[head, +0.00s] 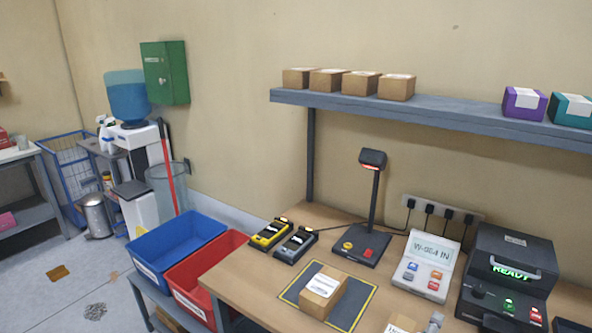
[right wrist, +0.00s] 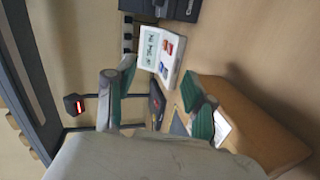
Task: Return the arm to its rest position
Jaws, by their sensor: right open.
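My right gripper (right wrist: 158,80) shows in the right wrist view, with its two green-padded fingers apart and nothing between them. A brown cardboard box (right wrist: 250,125) is close beside its right-hand finger; I cannot tell whether they touch. A labelled cardboard box (head: 320,291) sits on the dark, yellow-edged mat (head: 356,304) on the wooden bench. Part of another labelled box (head: 400,326) shows at the bottom edge. My left gripper is in neither view.
The scanner stand (head: 374,200), W-964 IN panel (head: 427,262) and printer reading READY (head: 508,275) stand along the bench. A shelf (head: 440,115) with several boxes hangs above. Blue (head: 177,243) and red (head: 204,275) bins stand left of the bench.

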